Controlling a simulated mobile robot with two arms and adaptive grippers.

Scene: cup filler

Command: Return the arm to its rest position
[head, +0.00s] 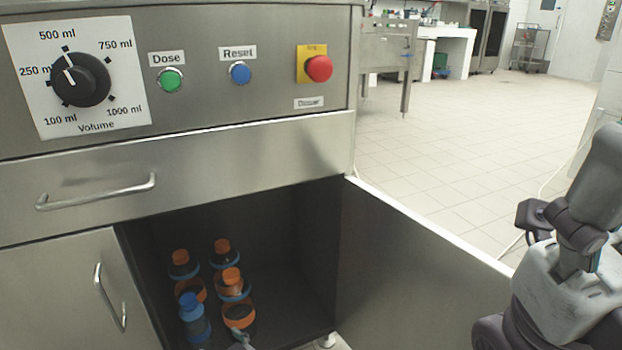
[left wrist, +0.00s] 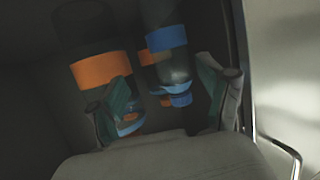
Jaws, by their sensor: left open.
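My left gripper (left wrist: 163,75) shows in the left wrist view with its two fingers spread and nothing held between them. Beyond the fingers, bottles with a blue cap (left wrist: 180,99) and an orange band (left wrist: 101,70) show in the dim cabinet. In the head view, a small grey tip at the bottom edge may be part of this gripper; the rest is out of frame. My right arm (head: 572,280) is at the right edge of the head view; its finger state is unclear.
Orange-capped bottles (head: 222,247) and a blue-capped bottle (head: 194,318) stand inside the open cabinet (head: 290,230). Its open door (head: 410,270) juts to the right. A drawer handle (head: 95,192) and a vertical handle (head: 110,298) stick out on the left. Open floor (head: 460,130) lies behind.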

